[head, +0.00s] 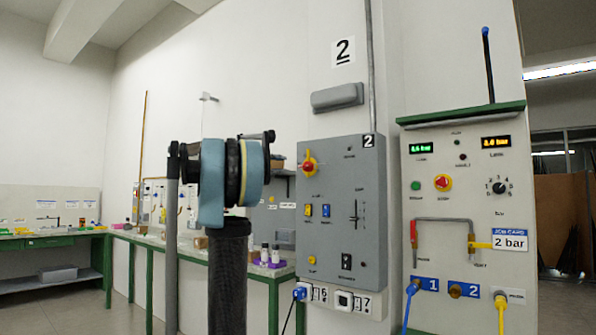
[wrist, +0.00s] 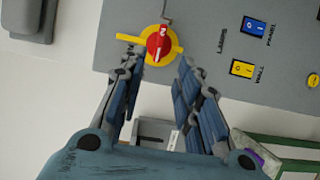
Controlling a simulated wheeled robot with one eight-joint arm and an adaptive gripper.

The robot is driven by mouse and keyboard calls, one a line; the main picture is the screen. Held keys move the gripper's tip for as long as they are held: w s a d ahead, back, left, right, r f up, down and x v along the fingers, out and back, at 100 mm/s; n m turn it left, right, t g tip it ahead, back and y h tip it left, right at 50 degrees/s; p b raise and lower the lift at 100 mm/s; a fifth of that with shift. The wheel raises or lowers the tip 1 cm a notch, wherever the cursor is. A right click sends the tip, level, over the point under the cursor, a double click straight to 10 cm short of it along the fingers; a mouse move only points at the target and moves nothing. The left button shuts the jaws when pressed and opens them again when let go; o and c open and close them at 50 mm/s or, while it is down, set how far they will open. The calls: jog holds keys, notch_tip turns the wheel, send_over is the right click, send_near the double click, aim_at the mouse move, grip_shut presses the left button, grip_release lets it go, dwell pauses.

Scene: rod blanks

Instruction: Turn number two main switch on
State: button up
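The grey panel (head: 342,230) marked 2 stands on the wall right of centre in the head view. Its main switch (head: 309,167) is a red rotary knob on a yellow plate, near the panel's upper left. In the wrist view the red knob (wrist: 159,43) sits on its yellow plate, with its handle lengthwise close to the picture's vertical. My gripper (wrist: 157,62) is open, one finger on each side just below the knob in the picture. Nothing is between the fingers. I cannot tell whether they touch the plate. The knob's position lettering is not readable.
A blue rocker (wrist: 254,26) and a yellow rocker (wrist: 242,68) are on the panel right of the knob. A second panel (head: 462,210) with gauges, knobs and hoses stands to the right. A green-legged bench (head: 270,274) is behind my arm.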

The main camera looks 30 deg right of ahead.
aim_at(302, 166)
jog(key=d, duration=1)
jog(key=shift+d, duration=0.3)
grip_shut()
